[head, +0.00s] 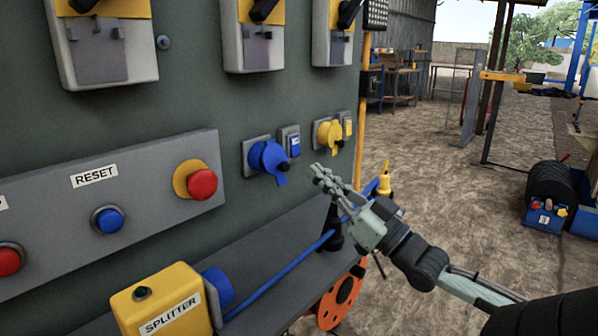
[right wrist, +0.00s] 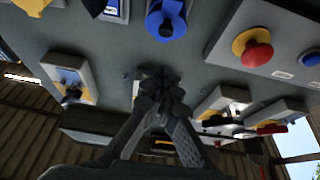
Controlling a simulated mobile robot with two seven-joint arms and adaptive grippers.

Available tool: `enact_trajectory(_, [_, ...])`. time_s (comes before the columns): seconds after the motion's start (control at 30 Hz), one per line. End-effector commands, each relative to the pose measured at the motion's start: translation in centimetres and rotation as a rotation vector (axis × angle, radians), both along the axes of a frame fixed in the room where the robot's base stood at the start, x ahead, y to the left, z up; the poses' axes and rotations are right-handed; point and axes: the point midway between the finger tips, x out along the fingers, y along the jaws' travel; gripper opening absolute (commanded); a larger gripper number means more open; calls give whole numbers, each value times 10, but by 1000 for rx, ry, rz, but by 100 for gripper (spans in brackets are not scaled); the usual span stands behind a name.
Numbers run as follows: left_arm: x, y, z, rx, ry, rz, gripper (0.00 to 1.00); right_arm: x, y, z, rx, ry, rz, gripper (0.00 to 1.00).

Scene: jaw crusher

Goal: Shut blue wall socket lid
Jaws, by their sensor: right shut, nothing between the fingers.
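The blue wall socket (head: 268,158) sits on a grey plate on the green panel, with a blue tab at its lower right. In the right wrist view the blue socket (right wrist: 153,22) is at the top edge, partly cut off, with a dark round part in it. I cannot tell how far its lid stands open. My right gripper (head: 319,174) is shut and empty, to the right of the blue socket and apart from it. Its closed fingertips also show in the right wrist view (right wrist: 158,85). My left gripper is not in view.
A yellow socket (head: 328,134) is right of the blue one. A plate with red and blue buttons (head: 110,220) is at left. Below is a grey shelf (head: 262,262) with a yellow splitter box (head: 163,300) and blue cable (head: 280,275).

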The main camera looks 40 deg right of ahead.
Motion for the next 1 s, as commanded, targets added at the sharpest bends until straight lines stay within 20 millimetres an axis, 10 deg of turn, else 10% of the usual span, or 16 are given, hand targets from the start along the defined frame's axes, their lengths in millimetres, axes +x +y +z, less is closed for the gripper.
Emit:
enact_trajectory(0.33, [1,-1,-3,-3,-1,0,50,47,4,-5,0,0,0,0])
enact_trajectory(1.0, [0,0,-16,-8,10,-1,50,65,5,-22,2,0,-2,0])
